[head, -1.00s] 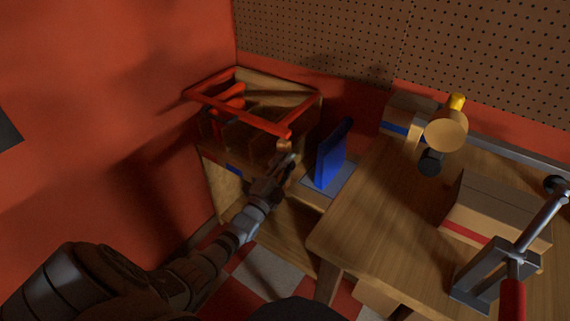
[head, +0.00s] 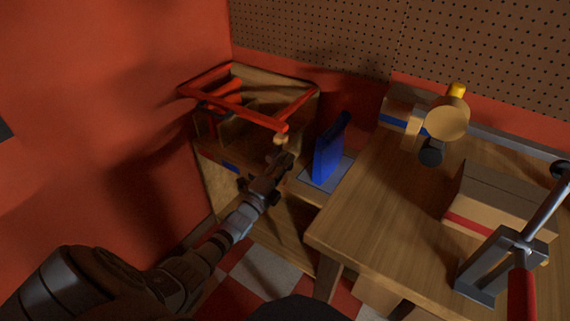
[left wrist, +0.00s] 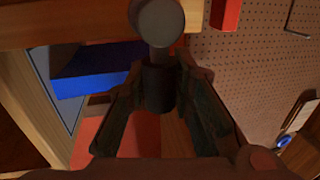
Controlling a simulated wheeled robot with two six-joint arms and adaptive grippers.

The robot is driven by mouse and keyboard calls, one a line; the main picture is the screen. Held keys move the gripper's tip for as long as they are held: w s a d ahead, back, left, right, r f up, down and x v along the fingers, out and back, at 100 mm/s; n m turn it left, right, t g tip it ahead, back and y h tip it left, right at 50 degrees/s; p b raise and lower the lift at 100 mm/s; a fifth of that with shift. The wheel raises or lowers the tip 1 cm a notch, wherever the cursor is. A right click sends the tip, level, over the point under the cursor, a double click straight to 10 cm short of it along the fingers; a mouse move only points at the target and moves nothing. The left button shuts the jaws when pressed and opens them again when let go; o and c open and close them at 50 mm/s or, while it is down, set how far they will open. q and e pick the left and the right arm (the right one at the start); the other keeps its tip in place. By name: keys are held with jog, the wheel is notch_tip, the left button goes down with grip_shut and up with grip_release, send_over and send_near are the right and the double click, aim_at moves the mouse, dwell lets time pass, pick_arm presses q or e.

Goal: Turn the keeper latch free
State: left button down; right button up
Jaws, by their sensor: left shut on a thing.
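My left gripper (head: 284,163) reaches to the front right corner of a wooden cabinet with a red frame (head: 236,112) on top. A small pale knob (head: 281,139) sits just above its fingertips, below the frame's corner. In the left wrist view my left gripper (left wrist: 162,90) has a finger on each side of a short dark cylinder with a round grey head (left wrist: 158,22). It is shut on this piece, which appears to be the keeper latch. How far the latch is turned cannot be told. My right gripper is not in view.
A blue upright block (head: 329,150) on a grey plate stands close to the right of my left gripper. A wooden table (head: 370,215) carries a box with a red stripe (head: 480,225) and a grey device with a red handle (head: 522,295). A red wall borders the left.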

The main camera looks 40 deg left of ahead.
pick_arm(q)
jog(key=shift+f, duration=0.15)
jog(key=c, duration=1.4)
grip_release()
jog(key=shift+o, duration=0.2)
jog(key=shift+s, duration=0.15)
jog(key=s+f, duration=0.2)
jog(key=s, duration=0.9)
jog(key=shift+s, duration=0.3)
jog(key=shift+d+f, duration=0.1)
